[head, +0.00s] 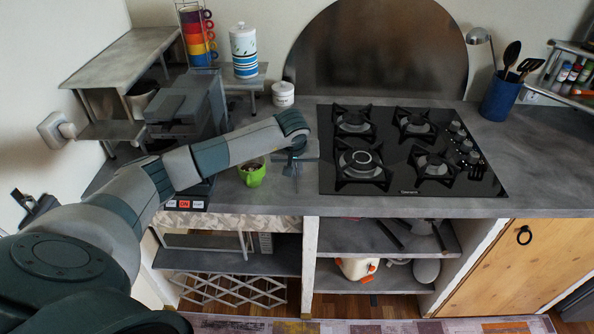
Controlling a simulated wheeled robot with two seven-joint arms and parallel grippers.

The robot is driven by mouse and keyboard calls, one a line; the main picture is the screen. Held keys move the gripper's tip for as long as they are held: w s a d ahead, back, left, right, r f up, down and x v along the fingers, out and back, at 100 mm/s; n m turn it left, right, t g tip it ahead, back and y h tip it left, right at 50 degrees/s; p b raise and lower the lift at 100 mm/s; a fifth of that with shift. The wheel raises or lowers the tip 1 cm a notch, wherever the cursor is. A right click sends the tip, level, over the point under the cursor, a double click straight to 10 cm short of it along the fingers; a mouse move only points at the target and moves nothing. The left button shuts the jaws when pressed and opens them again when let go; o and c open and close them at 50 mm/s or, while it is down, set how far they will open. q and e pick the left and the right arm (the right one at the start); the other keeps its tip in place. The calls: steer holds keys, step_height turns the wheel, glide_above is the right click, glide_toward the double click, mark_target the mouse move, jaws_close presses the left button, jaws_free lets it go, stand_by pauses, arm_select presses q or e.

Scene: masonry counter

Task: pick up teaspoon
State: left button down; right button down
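My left arm reaches in from the left over the counter (395,204). My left gripper (296,178) points down just left of the gas hob and right of a green mug (252,177). I see its fingers nearly edge-on, so I cannot tell whether they are open or shut. No teaspoon can be made out clearly. The counter under the gripper is partly hidden by it. My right gripper is out of view.
The black gas hob (398,185) is right of the gripper. A coffee machine (185,108), a white lidded jar (283,94) and a striped canister (244,52) stand behind. A blue utensil pot (499,100) is far right. Counter right of the hob is clear.

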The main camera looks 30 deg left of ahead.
arm_select(q)
steer(key=shift+r+b, duration=0.4)
steer(key=shift+r, duration=0.2)
step_height(320, 180, up, 2)
steer(key=shift+w+r+b, duration=0.1)
steer(key=shift+b, duration=0.65)
steer(key=w+d+r+b, duration=0.5)
steer(key=w+d+r, duration=0.2)
steer(key=d, duration=0.2)
steer(key=shift+r, duration=0.2)
steer(key=shift+d, duration=0.15)
